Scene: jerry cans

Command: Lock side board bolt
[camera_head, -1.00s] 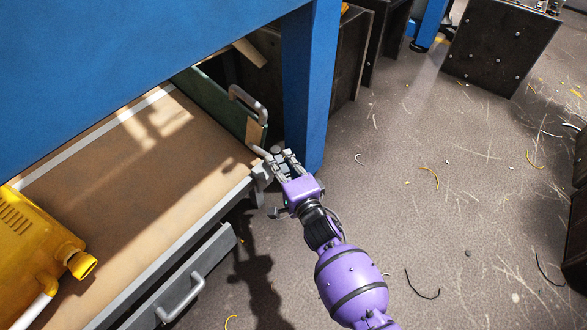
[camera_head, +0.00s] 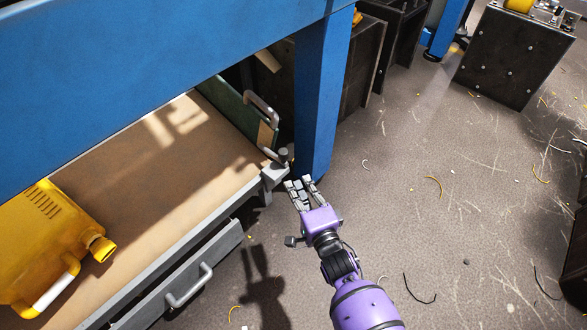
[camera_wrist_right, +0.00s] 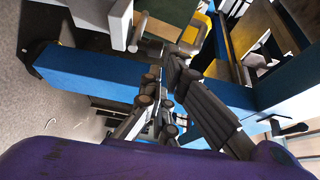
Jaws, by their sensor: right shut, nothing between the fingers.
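The side board (camera_head: 243,118) is a dark green panel with a grey handle, upright at the far end of the brown bench top (camera_head: 165,150). The bolt (camera_head: 277,162) is a small grey fitting with a round knob at the bench's corner, beside the blue post. My purple right gripper (camera_head: 301,186) is shut and empty, just below and right of the bolt, apart from it. Its fingers (camera_wrist_right: 168,92) also show in the right wrist view. Whether the bolt is fully seated cannot be told. My left gripper is not in view.
A yellow jerry can (camera_head: 45,240) lies on the bench at the left. The blue post (camera_head: 318,100) stands close behind my gripper. A drawer (camera_head: 190,280) with a grey handle is under the bench. The floor at the right is mostly clear, with scattered scraps.

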